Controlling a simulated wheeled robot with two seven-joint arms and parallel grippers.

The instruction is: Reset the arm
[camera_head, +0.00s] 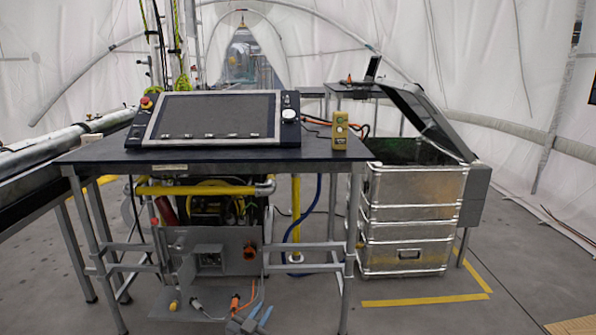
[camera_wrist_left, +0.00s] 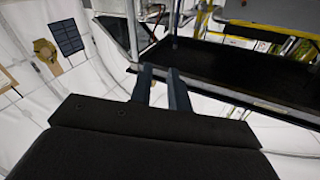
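My left gripper (camera_head: 258,315) shows at the bottom edge of the head view, low in front of the table. Only its two blue-grey fingertips and a bit of its body show there. In the left wrist view its two fingers (camera_wrist_left: 160,76) stand apart with a gap between them and nothing held. My right gripper is in neither view.
A dark table (camera_head: 215,157) carries a control panel (camera_head: 217,117) and a yellow handheld device (camera_head: 340,131). Under it are yellow pipes and a grey box (camera_head: 212,255). An open metal case (camera_head: 412,218) stands at right.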

